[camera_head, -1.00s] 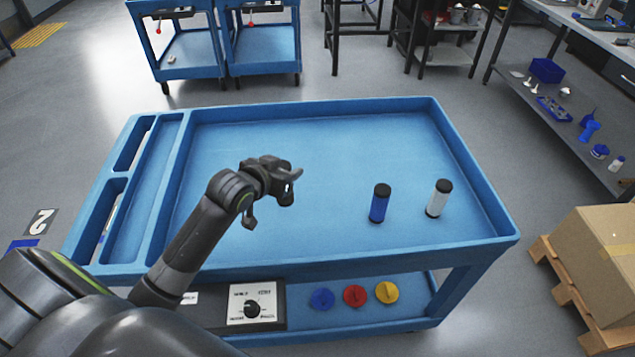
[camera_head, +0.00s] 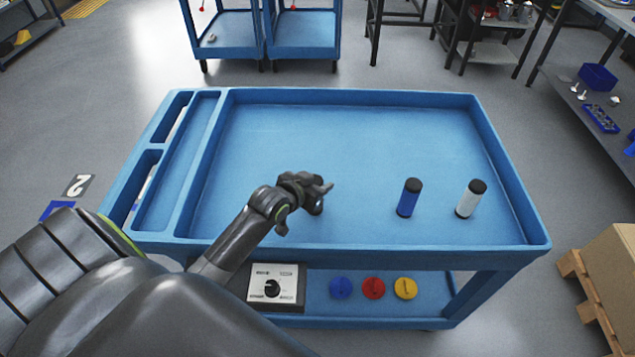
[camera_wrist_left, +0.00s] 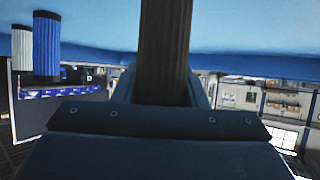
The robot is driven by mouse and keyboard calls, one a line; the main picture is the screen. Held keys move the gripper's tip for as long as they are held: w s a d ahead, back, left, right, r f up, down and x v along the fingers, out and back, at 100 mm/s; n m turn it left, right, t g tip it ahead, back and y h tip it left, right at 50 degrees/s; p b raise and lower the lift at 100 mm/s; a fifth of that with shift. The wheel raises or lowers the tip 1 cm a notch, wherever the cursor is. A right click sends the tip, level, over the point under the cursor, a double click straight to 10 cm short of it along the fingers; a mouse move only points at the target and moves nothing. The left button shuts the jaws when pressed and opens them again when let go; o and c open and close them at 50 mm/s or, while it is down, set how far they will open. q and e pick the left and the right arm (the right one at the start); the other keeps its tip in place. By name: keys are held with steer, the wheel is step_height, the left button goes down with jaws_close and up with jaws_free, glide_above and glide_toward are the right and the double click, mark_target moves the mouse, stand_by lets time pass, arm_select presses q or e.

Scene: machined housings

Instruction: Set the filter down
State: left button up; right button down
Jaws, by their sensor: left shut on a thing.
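My left gripper (camera_head: 318,197) is over the middle of the blue cart's top tray (camera_head: 330,135), shut on a dark ribbed filter (camera_wrist_left: 165,55). The held filter fills the middle of the left wrist view, and its ends are hidden there. In the head view the hand mostly hides it, and I cannot tell whether it touches the tray. A blue filter (camera_head: 409,198) with black caps stands upright to the right of the gripper. A white filter (camera_head: 470,199) stands upright beyond it. Both also show at the left of the wrist view. My right gripper is out of view.
The tray has raised rims and narrow side compartments (camera_head: 178,165) at its left. The tray floor behind the gripper is clear. On the lower shelf are a dial box (camera_head: 275,284) and blue (camera_head: 341,288), red (camera_head: 374,288) and yellow (camera_head: 405,288) discs.

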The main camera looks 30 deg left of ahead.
arm_select(q)
steer(key=o, duration=1)
steer(key=shift+f, duration=0.15)
steer(key=shift+r, duration=0.25)
steer(key=v, duration=1.2)
steer(key=shift+f, duration=0.15)
